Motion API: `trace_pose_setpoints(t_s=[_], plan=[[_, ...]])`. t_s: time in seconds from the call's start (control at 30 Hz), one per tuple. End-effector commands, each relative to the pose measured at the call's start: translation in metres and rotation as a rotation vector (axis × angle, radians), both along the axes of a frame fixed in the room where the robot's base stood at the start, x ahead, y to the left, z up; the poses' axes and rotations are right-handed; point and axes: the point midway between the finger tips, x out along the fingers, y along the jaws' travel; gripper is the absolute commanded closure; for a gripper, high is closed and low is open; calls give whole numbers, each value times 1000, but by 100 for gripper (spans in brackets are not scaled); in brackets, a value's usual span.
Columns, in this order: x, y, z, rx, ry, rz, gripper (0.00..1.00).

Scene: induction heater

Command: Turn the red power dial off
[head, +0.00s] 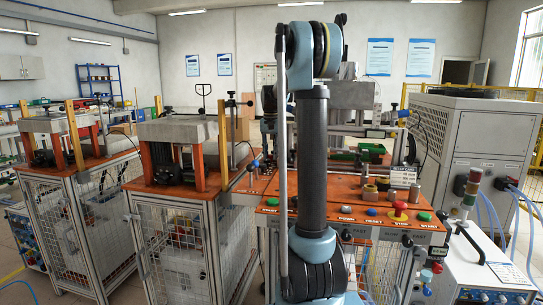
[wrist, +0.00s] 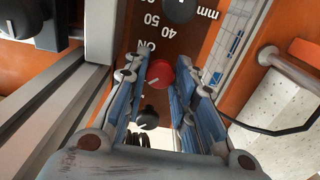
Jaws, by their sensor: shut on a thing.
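In the head view my upright arm stands in front of the machine, and I cannot make out the dial or the gripper there.
A black knob (wrist: 180,8) is above the dial and another black knob (wrist: 147,118) sits below it, between my fingers. A metal profile (wrist: 65,95) runs along the left. In the head view, a red mushroom button (head: 401,206) stands on the orange bench front.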

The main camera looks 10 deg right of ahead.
Motion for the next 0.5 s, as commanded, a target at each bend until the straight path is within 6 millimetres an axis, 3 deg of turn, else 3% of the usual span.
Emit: trace_pose_setpoints(t_s=[0.33,0.37,0.4,0.5], plan=[[-3,0,-1,0,5,3,99],[-3,0,-1,0,5,3,73],[-3,0,0,0,5,3,66],[-2,0,0,0,4,3,66]])
